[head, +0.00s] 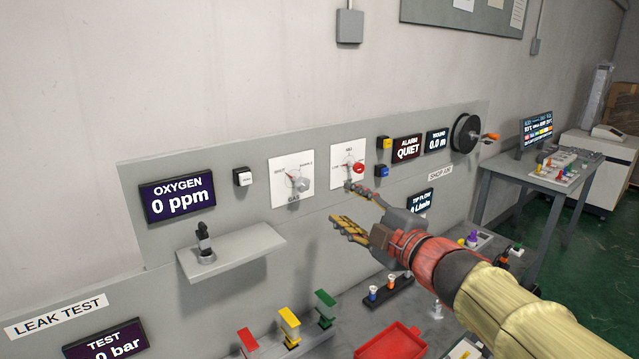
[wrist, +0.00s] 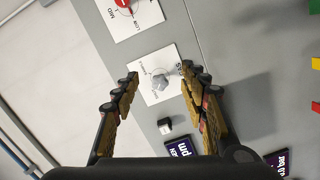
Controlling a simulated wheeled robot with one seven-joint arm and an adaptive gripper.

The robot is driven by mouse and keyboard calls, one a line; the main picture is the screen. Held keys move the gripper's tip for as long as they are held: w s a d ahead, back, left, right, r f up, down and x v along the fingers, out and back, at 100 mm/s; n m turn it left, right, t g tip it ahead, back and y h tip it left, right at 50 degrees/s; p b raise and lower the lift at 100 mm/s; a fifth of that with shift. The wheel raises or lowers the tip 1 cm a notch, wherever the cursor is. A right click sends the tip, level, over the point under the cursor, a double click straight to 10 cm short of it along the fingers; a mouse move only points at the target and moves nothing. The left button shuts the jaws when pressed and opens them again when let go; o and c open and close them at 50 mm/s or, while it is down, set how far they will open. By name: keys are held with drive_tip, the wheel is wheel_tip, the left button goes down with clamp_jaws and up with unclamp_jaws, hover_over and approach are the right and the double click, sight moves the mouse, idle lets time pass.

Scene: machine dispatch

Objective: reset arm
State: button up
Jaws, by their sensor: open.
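My gripper (head: 348,207) is open and empty in front of the grey wall panel, at the end of my outstretched arm. In the head view its fingertips point left, close to the panel between the two white dial plates and the shelf below. In the wrist view my gripper (wrist: 159,84) has its fingers wide apart. The grey gas knob (wrist: 161,82) on its white plate shows between them, apart from the fingers. The gas knob also shows in the head view (head: 302,184). The red knob (head: 358,168) sits on the plate to its right.
A small shelf (head: 232,251) juts from the panel, with a dark fitting (head: 205,246) on it. Below stand yellow (head: 289,318) and green (head: 325,298) I-shaped pieces and a red tray (head: 391,342). A black reel (head: 466,135) sticks out at right. Open air lies left of my gripper.

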drive_tip(key=d+f+m+h, duration=0.5)
drive_tip(key=d+f+m, duration=0.1)
drive_tip(key=d, duration=0.2)
drive_tip(key=s+d+f+m+g+h, duration=0.4)
drive_tip(key=s+d+f+m+h, duration=0.1)
drive_tip(key=s+d+f+m, duration=0.3)
drive_tip(key=s+a+f+m+g, duration=0.1)
drive_tip(key=s+a+f+g, duration=0.1)
drive_tip(key=s, duration=0.5)
drive_tip(key=s+a+f+m+g+y, duration=0.1)
drive_tip(key=s+a+f+m+g, duration=0.1)
drive_tip(key=s, duration=0.5)
drive_tip(key=s+a+f+m+g+y, duration=0.1)
drive_tip(key=s+a+f+m+g, duration=0.1)
drive_tip(key=s+f, duration=0.2)
drive_tip(key=s, duration=0.3)
drive_tip(key=shift+s, duration=0.4)
drive_tip(key=shift+f, duration=0.1)
